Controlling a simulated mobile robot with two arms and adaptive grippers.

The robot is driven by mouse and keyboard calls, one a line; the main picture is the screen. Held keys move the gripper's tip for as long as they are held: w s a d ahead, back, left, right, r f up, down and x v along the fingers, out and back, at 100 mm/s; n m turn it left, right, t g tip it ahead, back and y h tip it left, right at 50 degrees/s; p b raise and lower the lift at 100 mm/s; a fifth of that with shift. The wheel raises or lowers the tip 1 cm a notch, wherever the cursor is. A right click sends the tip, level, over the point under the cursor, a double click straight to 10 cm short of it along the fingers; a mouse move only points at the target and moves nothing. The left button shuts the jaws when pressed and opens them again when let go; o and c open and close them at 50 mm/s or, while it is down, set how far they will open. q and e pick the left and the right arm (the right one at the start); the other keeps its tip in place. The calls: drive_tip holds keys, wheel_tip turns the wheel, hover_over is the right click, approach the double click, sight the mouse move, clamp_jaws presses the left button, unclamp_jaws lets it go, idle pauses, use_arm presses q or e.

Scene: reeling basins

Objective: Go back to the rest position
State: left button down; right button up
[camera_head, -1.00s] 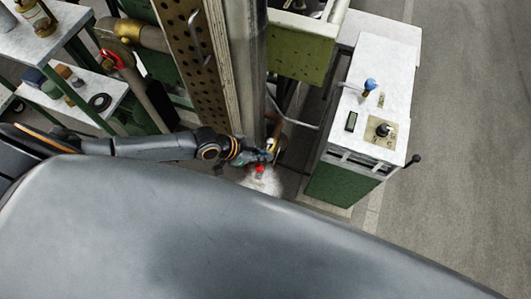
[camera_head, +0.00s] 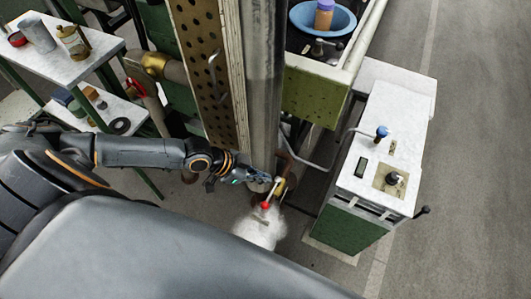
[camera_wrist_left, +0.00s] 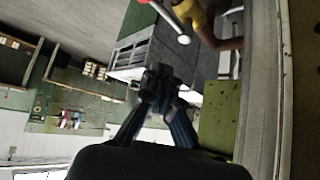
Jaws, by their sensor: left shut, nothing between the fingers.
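My left gripper (camera_head: 266,178) is at the end of my left arm, beside the grey metal post in the head view. Its fingers are closed with nothing between them; the closed fingers also show in the left wrist view (camera_wrist_left: 162,84). Just right of and below it in the head view is a small valve with a red end (camera_head: 266,205) and a yellow part (camera_head: 280,187). The yellow part also shows at the top of the left wrist view (camera_wrist_left: 196,14). The gripper looks apart from it. My right gripper is not in view.
White steam (camera_head: 259,232) hangs below the valve. A perforated column and the metal post (camera_head: 262,90) stand close to the gripper. A green cabinet with a white top (camera_head: 378,150) is at right, a blue basin (camera_head: 322,12) at top. A shelf (camera_head: 70,70) is at left. Open floor lies far right.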

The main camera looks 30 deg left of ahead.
use_arm(q)
drive_tip(key=w+a+f+n+t+y, duration=0.1)
drive_tip(key=w+a+f, duration=0.15)
drive_tip(key=f, duration=0.35)
drive_tip(key=w+a+f+n+t+y, duration=0.1)
drive_tip(key=w+a+f+n+y, duration=0.15)
drive_tip(key=f, duration=0.25)
drive_tip(key=s+a+f+n+y, duration=0.1)
drive_tip(key=s+a+f, duration=0.25)
drive_tip(key=f, duration=0.55)
drive_tip(key=s+f+n+g+y, duration=0.2)
drive_tip(key=s+f, duration=0.6)
drive_tip(key=s, duration=0.1)
drive_tip(key=s+d+f+g, duration=0.1)
drive_tip(key=s+d+f, duration=0.1)
drive_tip(key=s, duration=0.6)
drive_tip(key=s+d+f+n+g, duration=0.1)
drive_tip(key=s+f, duration=0.3)
drive_tip(key=s, duration=0.4)
drive_tip(key=s+d+f+g, duration=0.2)
drive_tip(key=s+d+f, duration=0.1)
drive_tip(key=s, duration=0.5)
drive_tip(key=shift+f, duration=0.25)
drive_tip(key=shift+n, duration=0.25)
